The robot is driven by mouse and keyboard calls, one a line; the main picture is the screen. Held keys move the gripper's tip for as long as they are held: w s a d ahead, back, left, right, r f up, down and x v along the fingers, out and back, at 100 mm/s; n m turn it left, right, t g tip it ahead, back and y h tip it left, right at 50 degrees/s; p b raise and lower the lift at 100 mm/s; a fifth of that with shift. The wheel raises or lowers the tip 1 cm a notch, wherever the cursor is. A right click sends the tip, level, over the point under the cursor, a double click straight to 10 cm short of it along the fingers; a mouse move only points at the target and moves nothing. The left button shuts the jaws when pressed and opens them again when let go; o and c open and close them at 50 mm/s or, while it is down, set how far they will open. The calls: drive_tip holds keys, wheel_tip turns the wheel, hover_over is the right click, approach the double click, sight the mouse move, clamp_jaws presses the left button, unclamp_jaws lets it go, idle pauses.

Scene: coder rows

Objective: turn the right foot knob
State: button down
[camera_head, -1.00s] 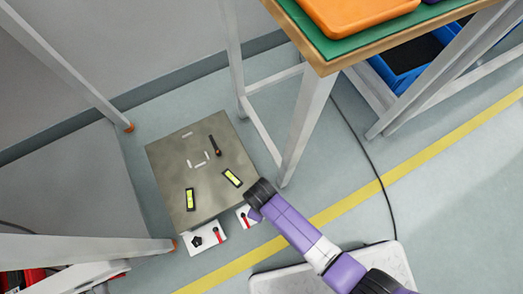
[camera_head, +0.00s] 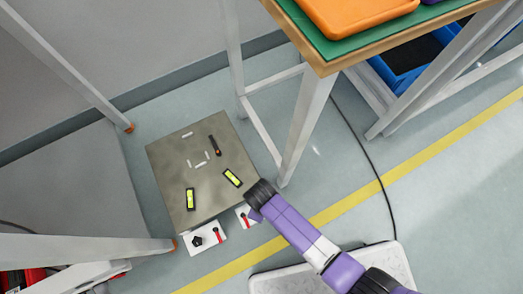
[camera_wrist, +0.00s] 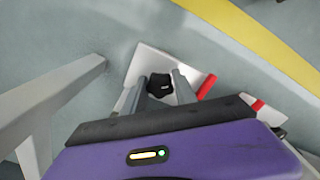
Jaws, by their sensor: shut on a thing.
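The right foot knob (camera_wrist: 160,87) is black and lobed. It sits on a white foot plate (camera_wrist: 148,62) beside a red bar (camera_wrist: 207,87). My gripper (camera_wrist: 160,93) is shut on this knob, with one finger on each side of it. In the head view the right white foot (camera_head: 240,211) shows only partly at the front edge of a square grey-brown plate (camera_head: 170,165). My dark wrist (camera_head: 262,192) covers its knob and my fingers there. The left foot (camera_head: 205,249) has its own black knob (camera_head: 196,241) and red bar (camera_head: 218,236).
A pale bench leg (camera_head: 306,130) stands close on the right. A black cable (camera_head: 370,160) runs along the floor.

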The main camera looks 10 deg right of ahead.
drive_tip(key=n+p, duration=0.3)
drive_tip(key=n, duration=0.1)
drive_tip(key=shift+r, duration=0.2)
drive_tip(key=n+p, duration=0.2)
drive_tip(key=n, duration=0.3)
drive_tip(key=shift+f, duration=0.1)
drive_tip(key=shift+n, duration=0.4)
drive_tip(key=c, duration=1)
unclamp_jaws()
drive_tip(key=shift+f, duration=0.1)
